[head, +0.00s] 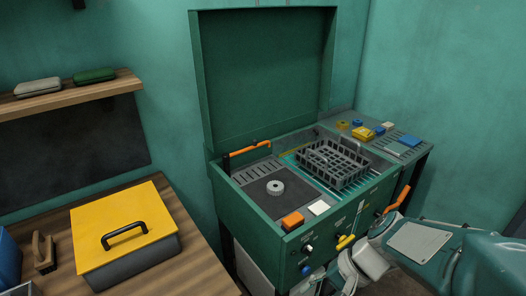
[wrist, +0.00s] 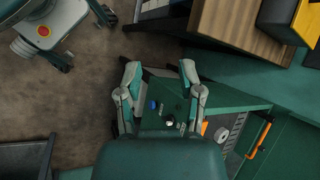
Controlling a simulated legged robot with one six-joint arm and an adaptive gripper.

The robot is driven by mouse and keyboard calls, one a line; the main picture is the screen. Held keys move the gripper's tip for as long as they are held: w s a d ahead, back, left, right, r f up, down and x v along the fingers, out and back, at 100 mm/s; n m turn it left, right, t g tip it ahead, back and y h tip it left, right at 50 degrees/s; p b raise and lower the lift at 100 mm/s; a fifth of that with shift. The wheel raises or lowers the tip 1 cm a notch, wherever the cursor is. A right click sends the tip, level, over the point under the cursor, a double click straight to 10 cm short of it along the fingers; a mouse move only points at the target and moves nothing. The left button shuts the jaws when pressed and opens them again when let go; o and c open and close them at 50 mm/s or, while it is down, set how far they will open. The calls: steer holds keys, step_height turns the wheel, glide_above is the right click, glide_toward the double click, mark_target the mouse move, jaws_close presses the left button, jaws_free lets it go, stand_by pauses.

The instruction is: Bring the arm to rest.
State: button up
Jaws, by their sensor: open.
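My gripper (wrist: 160,72) is open, its two fingers spread apart in the wrist view with nothing between them. In the head view my arm reaches in from the lower right, folded low in front of the green cabinet (head: 262,233), and part of my gripper is cut off by the bottom edge. The wrist view shows the cabinet front (wrist: 165,100) beyond my fingers, with a blue knob (wrist: 154,105) and a pale knob (wrist: 169,119). I cannot tell whether my gripper touches the cabinet.
The cabinet's lid (head: 262,75) stands open. A dark wire basket (head: 331,163) and a grey ring (head: 275,187) sit on its top. A wooden table (head: 190,268) with a yellow-lidded box (head: 115,225) stands left. Bare floor (wrist: 75,95) shows left in the wrist view.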

steer(key=s+d+r+n+t+h, duration=0.4)
steer(key=d+r+n+t+h, duration=0.1)
steer(key=r, duration=0.4)
steer(key=shift+r+n+t+h, duration=0.2)
steer(key=shift+n+t+h, duration=0.4)
steer(key=shift+h, duration=0.5)
